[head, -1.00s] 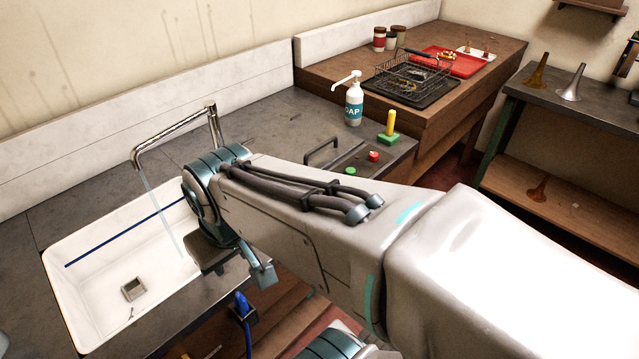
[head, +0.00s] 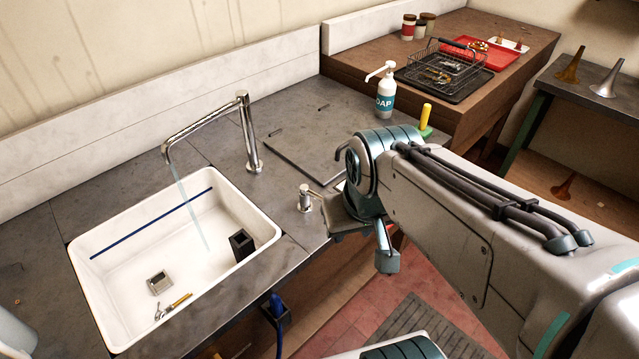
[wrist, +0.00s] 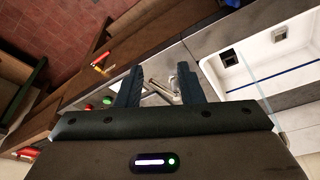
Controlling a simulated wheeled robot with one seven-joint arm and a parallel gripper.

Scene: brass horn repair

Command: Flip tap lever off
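The chrome faucet (head: 248,135) stands behind the sink, and a thin stream of water (head: 190,215) falls from its spout into the basin. A small chrome tap fitting (head: 305,200) stands on the counter at the sink's right, close to the left of my gripper's housing. My gripper (wrist: 159,82) is open in the wrist view, with two dark fingers apart. Chrome metal, apparently the tap lever (wrist: 160,92), shows between and beyond the fingers; contact cannot be told. In the head view the fingertips are hidden behind my wrist.
The white sink (head: 85,265) holds a black block (head: 241,245) and a small brass part (head: 175,306). A soap bottle (head: 385,95) stands at the back of the counter. A wire basket (head: 445,66) and a red tray (head: 488,58) sit farther right. A blue hose (head: 277,305) hangs at the counter's front.

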